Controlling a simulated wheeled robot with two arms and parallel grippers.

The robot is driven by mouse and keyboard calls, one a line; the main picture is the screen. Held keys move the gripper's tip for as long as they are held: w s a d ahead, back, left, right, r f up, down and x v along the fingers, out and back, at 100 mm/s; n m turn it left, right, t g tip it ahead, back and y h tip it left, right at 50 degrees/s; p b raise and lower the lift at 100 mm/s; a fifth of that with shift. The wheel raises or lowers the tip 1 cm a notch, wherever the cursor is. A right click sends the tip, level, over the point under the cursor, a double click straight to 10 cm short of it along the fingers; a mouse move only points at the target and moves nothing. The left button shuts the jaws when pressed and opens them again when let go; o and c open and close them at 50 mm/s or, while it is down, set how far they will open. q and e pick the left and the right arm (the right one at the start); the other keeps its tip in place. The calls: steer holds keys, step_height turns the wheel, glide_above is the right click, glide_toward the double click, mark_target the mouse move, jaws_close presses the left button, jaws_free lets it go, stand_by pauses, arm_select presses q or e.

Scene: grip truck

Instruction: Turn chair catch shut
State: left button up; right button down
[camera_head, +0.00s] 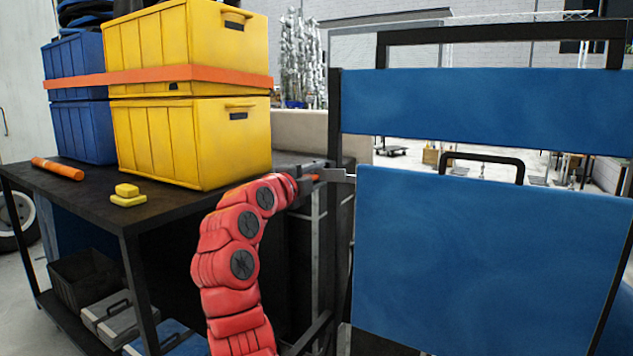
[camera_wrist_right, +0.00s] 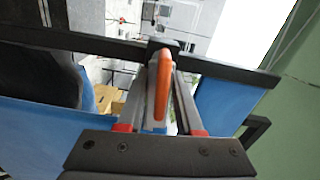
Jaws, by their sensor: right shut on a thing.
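The chair (camera_head: 490,260) has blue panels in a black frame and fills the right side of the head view. Its catch (camera_head: 341,175) is a small grey metal piece with an orange handle, at the left post of the frame. My right gripper (camera_head: 312,176) reaches the catch from the left and is shut on its orange handle. In the right wrist view, the orange handle (camera_wrist_right: 162,86) stands between the two fingers of my right gripper (camera_wrist_right: 160,100), against a black frame bar. The fingertips are partly hidden in the head view. My left gripper is not in view.
A dark table (camera_head: 85,180) stands at the left. It holds stacked yellow bins (camera_head: 190,140) and blue bins (camera_head: 80,130) with an orange strap, an orange cylinder (camera_head: 57,168) and a small yellow block (camera_head: 128,195). A black handle (camera_head: 482,158) rises above the lower blue panel.

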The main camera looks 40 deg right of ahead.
steer(key=shift+f+m, duration=0.25)
steer(key=shift+m, duration=0.25)
steer(key=c, duration=0.9)
jaws_free()
steer(key=v, duration=1.7)
steer(key=shift+s+a+p, duration=0.1)
steer(key=shift+a+p, duration=0.05)
steer(key=shift+p, duration=0.25)
